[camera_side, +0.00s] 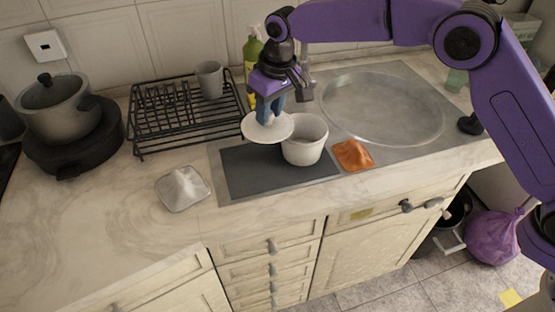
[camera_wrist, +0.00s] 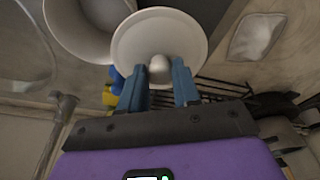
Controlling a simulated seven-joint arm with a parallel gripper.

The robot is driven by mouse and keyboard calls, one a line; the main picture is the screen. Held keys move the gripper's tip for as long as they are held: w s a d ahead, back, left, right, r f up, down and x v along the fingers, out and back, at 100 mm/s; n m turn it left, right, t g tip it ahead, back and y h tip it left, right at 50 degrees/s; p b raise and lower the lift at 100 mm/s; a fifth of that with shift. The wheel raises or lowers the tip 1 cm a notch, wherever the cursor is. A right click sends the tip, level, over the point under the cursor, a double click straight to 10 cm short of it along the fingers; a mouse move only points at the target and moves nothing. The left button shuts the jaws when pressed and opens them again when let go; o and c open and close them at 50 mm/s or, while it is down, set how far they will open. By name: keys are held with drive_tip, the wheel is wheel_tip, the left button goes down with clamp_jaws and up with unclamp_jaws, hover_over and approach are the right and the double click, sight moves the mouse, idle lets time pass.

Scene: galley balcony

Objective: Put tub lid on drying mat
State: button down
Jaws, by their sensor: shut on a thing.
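The white round tub lid (camera_side: 267,127) is held by its knob between the blue fingers of my gripper (camera_side: 269,106). In the wrist view the lid (camera_wrist: 140,45) shows its knob between the fingertips of my gripper (camera_wrist: 160,75). The lid is above the dark drying mat (camera_side: 240,178), near its back edge. The white tub (camera_side: 303,147) stands open on the right part of the mat, just right of the lid. In the wrist view the tub (camera_wrist: 75,35) appears beside the lid; whether they touch I cannot tell.
A black dish rack (camera_side: 150,132) with a grey cup (camera_side: 210,80) stands behind left. A white cloth in a dish (camera_side: 183,188) lies left of the mat, an orange cloth (camera_side: 352,155) right. The round sink (camera_side: 385,108) is at right. The mat's front left is bare.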

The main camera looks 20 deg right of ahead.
sight(253, 129)
drive_tip(key=a, duration=0.2)
drive_tip(key=shift+s+a, duration=0.35)
drive_tip(key=shift+a, duration=0.05)
drive_tip(key=shift+s+a+f, duration=0.1)
drive_tip(key=shift+a+f, duration=0.15)
drive_tip(key=shift+a, duration=0.05)
drive_tip(key=shift+f, duration=4.8)
drive_tip(key=shift+f, duration=0.1)
drive_tip(key=c, duration=0.8)
unclamp_jaws()
drive_tip(key=r, duration=0.3)
drive_tip(key=s+r, duration=0.1)
drive_tip(key=r, duration=0.3)
drive_tip(key=s+d+r, duration=0.1)
drive_tip(key=r, duration=0.3)
drive_tip(key=shift+r, duration=0.5)
